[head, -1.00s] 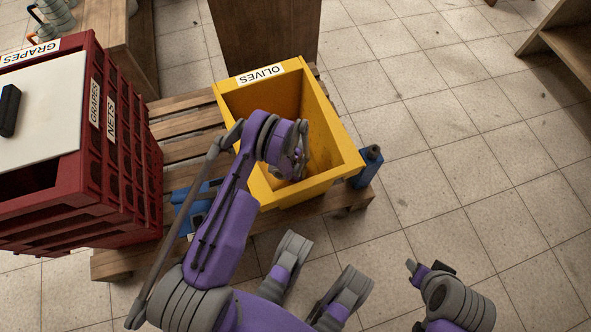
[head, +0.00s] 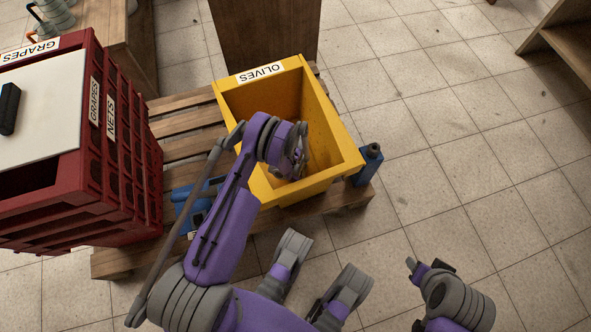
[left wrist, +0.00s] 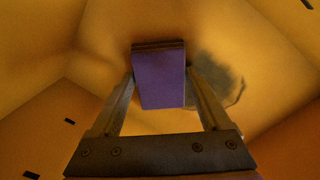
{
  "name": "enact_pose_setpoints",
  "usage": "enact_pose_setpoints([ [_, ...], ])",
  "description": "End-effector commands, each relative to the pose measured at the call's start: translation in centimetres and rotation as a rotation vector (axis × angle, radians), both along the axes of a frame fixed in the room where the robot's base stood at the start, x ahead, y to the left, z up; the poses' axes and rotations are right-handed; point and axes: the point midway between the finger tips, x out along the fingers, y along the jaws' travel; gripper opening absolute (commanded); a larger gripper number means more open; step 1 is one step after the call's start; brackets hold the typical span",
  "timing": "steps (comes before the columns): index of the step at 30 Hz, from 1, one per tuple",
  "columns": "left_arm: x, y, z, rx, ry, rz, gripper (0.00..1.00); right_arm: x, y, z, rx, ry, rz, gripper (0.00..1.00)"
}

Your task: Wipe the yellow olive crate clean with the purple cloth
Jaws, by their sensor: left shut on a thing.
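The yellow olive crate (head: 233,174) stands on a wooden pallet, open at the top, with an "OLIVES" label on its far rim. Its inside walls (left wrist: 45,45) fill the left wrist view. My left gripper (head: 297,168) reaches down into the crate. In the left wrist view it is shut on the folded purple cloth (left wrist: 158,80), between its two fingers. A dark grey smudge (left wrist: 218,78) shows on the crate's inner surface just right of the cloth. Whether the cloth touches the surface is unclear. My right gripper (head: 430,267) hangs apart over the floor at lower right; its jaw state is unclear.
A red grape crate (head: 120,165) with a white board (head: 45,105) on it stands left on the pallet (head: 185,120). Floor at right is clear.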

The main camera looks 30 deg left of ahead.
Motion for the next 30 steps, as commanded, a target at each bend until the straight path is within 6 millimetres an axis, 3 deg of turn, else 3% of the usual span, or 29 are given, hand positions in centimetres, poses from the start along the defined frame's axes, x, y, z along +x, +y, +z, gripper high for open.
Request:
enact_pose_setpoints([
  [30, 4.0, 5.7, -0.1, 0.001, 0.0, 0.002, 0.36, 0.0, 0.0, 0.0, 0.0, 0.0, 0.0, 0.5],
])
